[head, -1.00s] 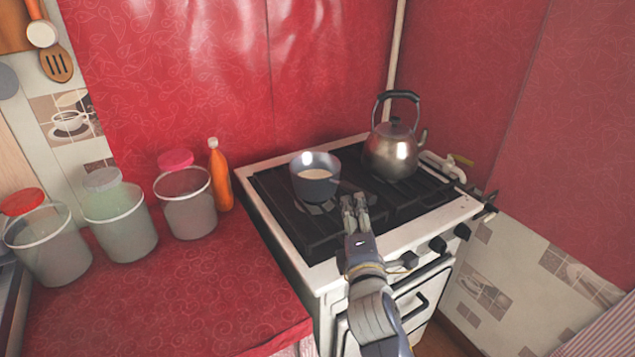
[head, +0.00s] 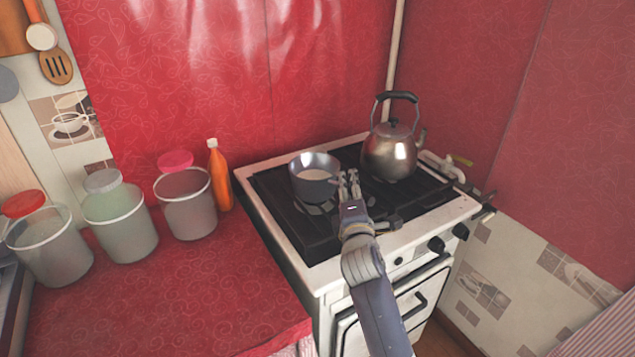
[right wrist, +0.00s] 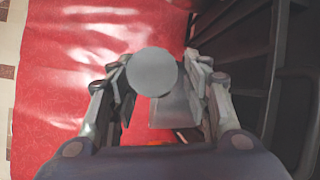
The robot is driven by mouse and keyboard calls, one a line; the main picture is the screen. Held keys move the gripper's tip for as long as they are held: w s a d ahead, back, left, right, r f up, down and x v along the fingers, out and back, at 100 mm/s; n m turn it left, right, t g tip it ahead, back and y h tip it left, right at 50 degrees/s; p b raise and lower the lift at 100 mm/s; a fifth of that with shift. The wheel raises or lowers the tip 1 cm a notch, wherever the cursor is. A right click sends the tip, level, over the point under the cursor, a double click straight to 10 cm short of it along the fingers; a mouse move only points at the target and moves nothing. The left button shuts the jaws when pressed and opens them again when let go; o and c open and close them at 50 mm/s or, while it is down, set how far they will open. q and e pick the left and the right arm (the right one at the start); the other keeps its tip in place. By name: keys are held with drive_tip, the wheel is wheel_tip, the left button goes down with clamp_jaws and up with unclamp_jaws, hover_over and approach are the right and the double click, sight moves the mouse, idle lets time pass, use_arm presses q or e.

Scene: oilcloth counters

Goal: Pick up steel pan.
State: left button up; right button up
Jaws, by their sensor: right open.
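The steel pan (head: 316,187) is a small grey pot with pale contents, standing upright on the left part of the stove top in the head view. My right gripper (head: 348,177) is open, at the right side of the pan, where a handle would be hidden behind it. In the right wrist view the open fingers of my right gripper (right wrist: 160,80) stand on either side of a grey round shape and a grey slab. I cannot tell whether these are the pan's handle or whether the fingers touch them. My left gripper is not in view.
A steel kettle (head: 392,155) stands right of the pan on the white stove (head: 330,275). An orange bottle (head: 219,176) and several lidded containers (head: 187,203) stand on the red counter (head: 170,300) at left. Red walls close off the back and right.

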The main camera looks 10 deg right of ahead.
clamp_jaws()
drive_tip(key=shift+w+r, duration=0.1)
drive_tip(key=shift+r, duration=0.2)
drive_tip(key=shift+r, duration=0.2)
